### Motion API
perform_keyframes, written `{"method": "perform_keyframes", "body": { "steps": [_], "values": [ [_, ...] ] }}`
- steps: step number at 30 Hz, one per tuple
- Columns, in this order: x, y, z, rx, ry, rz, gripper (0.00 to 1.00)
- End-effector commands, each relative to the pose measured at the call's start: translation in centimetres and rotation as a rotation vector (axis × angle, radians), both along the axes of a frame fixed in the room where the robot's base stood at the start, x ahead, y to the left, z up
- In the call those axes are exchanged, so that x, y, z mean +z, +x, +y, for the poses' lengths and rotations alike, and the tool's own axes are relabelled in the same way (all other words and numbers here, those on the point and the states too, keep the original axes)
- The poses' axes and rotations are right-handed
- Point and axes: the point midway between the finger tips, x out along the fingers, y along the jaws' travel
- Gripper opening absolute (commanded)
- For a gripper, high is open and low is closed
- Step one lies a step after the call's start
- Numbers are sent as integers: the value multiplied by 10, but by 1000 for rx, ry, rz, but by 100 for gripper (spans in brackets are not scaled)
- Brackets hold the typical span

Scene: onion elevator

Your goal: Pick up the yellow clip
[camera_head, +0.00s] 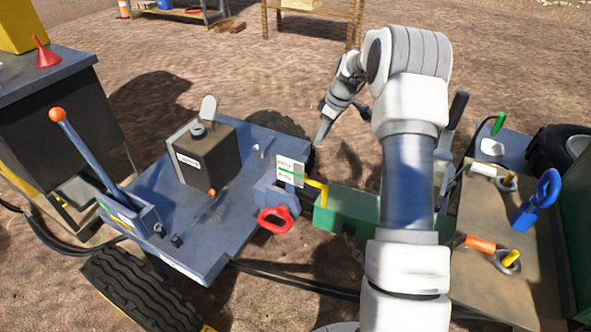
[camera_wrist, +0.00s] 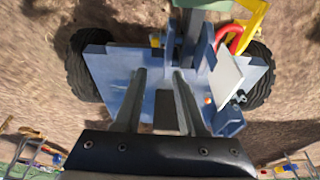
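A bent yellow piece, which looks like the yellow clip (camera_head: 319,190), stands at the left end of a green drawbar (camera_head: 345,212) in the head view. A yellow piece, perhaps the same clip, shows at the top right of the wrist view (camera_wrist: 256,18), beside a red ring. My gripper (camera_head: 325,125) is in the air behind the clip, apart from it. In the wrist view my gripper's two fingers (camera_wrist: 160,72) are spread with nothing between them. A blue trailer bed lies beyond the fingers. My arm hides part of the green drawbar.
The blue trailer (camera_head: 240,170) carries a dark box (camera_head: 205,158) and a lever with an orange knob (camera_head: 85,150). A red ring handle (camera_head: 275,219) and a white card (camera_head: 290,170) are close to the clip. A brown board (camera_head: 500,290) with several coloured tools is at right.

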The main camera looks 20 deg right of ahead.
Motion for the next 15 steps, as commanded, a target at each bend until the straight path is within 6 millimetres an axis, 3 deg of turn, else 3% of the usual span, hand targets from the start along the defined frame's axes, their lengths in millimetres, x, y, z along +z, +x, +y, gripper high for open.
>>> {"method": "perform_keyframes", "body": {
  "steps": [7, 15],
  "values": [
    [-26, 9, -13, 31, 16, -3, 40],
    [-75, 18, -3, 34, 15, 1, 40]
  ]
}}
